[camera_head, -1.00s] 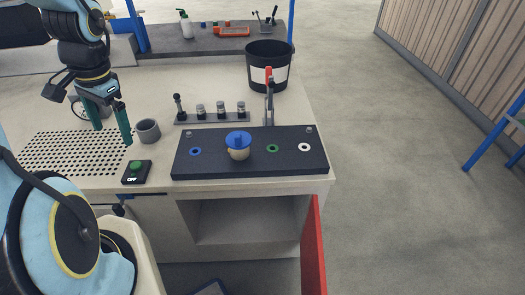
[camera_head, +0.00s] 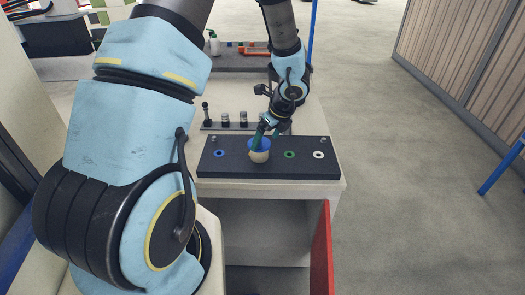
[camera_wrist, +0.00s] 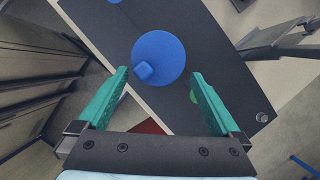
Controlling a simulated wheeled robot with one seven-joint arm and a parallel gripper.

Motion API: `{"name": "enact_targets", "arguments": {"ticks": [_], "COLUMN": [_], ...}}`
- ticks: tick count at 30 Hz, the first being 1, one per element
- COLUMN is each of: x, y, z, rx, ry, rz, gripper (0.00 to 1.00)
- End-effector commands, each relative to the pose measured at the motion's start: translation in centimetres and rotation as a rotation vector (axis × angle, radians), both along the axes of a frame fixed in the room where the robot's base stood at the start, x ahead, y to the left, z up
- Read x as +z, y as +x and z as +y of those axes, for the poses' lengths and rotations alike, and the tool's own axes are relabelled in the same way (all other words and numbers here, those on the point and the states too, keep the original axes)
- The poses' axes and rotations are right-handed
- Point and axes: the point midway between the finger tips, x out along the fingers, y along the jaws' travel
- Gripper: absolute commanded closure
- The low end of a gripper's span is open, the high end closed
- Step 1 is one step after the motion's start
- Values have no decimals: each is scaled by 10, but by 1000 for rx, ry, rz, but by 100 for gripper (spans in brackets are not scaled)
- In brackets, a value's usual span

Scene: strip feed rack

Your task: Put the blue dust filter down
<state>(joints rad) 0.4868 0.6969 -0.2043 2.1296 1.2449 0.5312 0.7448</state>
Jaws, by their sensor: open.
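The blue dust filter (camera_head: 260,154) stands upright on the dark board (camera_head: 225,169), between the blue ring and the green ring. It has a blue round cap and a pale lower body, and it hides the spot under it. In the wrist view its cap with a small square knob (camera_wrist: 165,50) lies just beyond and between the fingertips. My gripper (camera_head: 267,138) is above the filter, with its two green fingers apart. The wrist view shows the open, empty fingers (camera_wrist: 160,75); I cannot tell whether they touch the cap.
The board has a blue ring (camera_head: 219,153), a green ring (camera_head: 289,154) and a white ring (camera_head: 318,155). A rail with small metal cylinders (camera_head: 226,118) stands behind it. A red panel (camera_head: 321,255) stands upright below the counter front. Open floor lies to the right.

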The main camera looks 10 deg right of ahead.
Motion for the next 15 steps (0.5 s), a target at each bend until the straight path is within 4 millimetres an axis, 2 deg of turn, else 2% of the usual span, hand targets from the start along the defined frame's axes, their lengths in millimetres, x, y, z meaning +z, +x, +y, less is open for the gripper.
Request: {"name": "enact_targets", "arguments": {"ticks": [7, 15], "x": [-15, -48], "y": [6, 19], "z": [6, 16], "rx": [2, 4], "ry": [2, 0], "rz": [1, 1], "gripper": [0, 0]}}
